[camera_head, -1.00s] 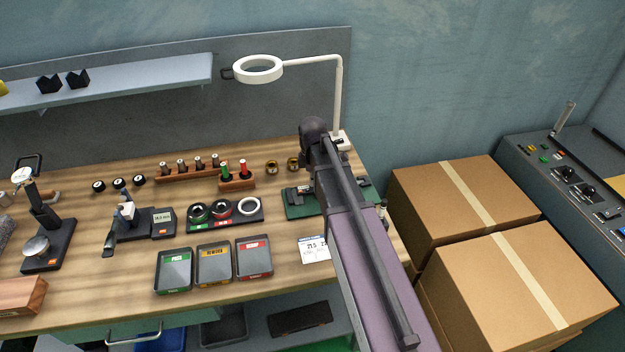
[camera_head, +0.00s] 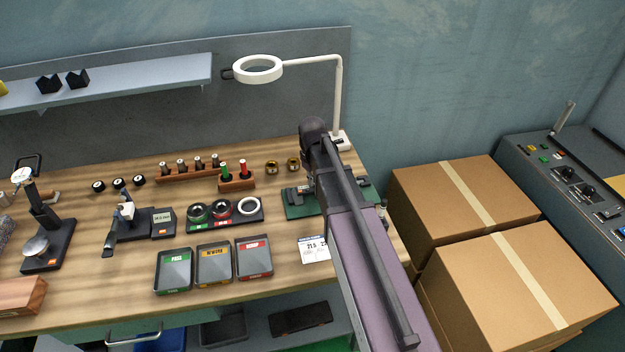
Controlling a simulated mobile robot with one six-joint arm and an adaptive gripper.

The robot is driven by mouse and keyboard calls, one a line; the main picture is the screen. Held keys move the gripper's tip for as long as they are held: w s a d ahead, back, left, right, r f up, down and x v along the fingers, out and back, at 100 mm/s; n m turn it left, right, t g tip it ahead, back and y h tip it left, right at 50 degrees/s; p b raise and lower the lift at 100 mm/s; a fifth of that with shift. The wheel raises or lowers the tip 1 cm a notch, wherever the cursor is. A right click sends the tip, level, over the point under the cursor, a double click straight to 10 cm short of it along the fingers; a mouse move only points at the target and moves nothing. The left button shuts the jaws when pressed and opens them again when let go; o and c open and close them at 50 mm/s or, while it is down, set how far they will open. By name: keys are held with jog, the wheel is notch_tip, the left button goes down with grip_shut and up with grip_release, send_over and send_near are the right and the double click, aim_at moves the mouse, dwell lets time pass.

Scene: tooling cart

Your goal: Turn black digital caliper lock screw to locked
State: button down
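A green mat (camera_head: 294,209) lies at the right end of the wooden bench, with dark and grey metal parts (camera_head: 298,193) on it. These may belong to the black digital caliper, but my arm covers most of the mat and I cannot make the caliper out for sure. Its lock screw cannot be seen. My arm reaches from the lower right up over the mat. My gripper is hidden behind the arm, so its fingers and what they touch do not show.
A ring lamp (camera_head: 257,69) stands on a white post behind the mat. Left of the mat are a black tray with rings (camera_head: 224,224) and a wooden block with red and green pins (camera_head: 236,185). Sorting trays (camera_head: 213,287) lie in front. Cardboard boxes (camera_head: 464,205) stand to the right.

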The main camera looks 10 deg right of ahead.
jog(key=m, duration=0.5)
dwell(0.4)
jog(key=c, duration=0.9)
grip_release()
jog(key=shift+o, duration=0.2)
